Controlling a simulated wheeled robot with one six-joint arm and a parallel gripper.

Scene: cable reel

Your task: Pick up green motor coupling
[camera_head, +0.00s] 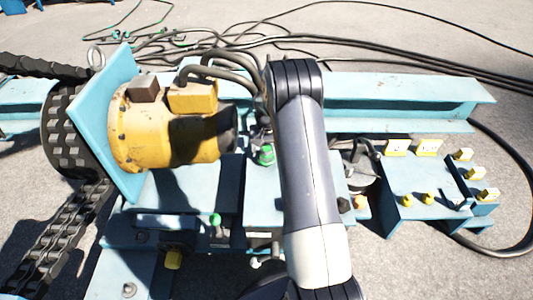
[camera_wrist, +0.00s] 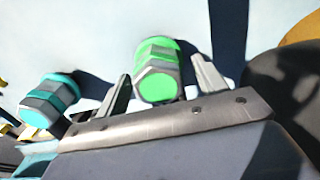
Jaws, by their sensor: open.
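The green motor coupling (camera_wrist: 157,68) has a bright green band and grey faceted sides. In the wrist view it stands between the two fingers of my gripper (camera_wrist: 161,66), which are open, with a gap visible at each side. I cannot tell how far down the fingers reach along it. In the head view a green-topped coupling (camera_head: 265,154) stands on the light blue frame, just right of the yellow motor. My gripper is mostly hidden there behind my own arm and dark cables.
A teal and grey fitting (camera_wrist: 48,101) stands left of my gripper. A yellow motor (camera_head: 168,128) with a chain drive is close on the left. Another green-capped fitting (camera_head: 215,220) is nearer the front. Yellow connectors (camera_head: 428,198) stand at right. Black cables (camera_head: 400,50) cross the ground behind.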

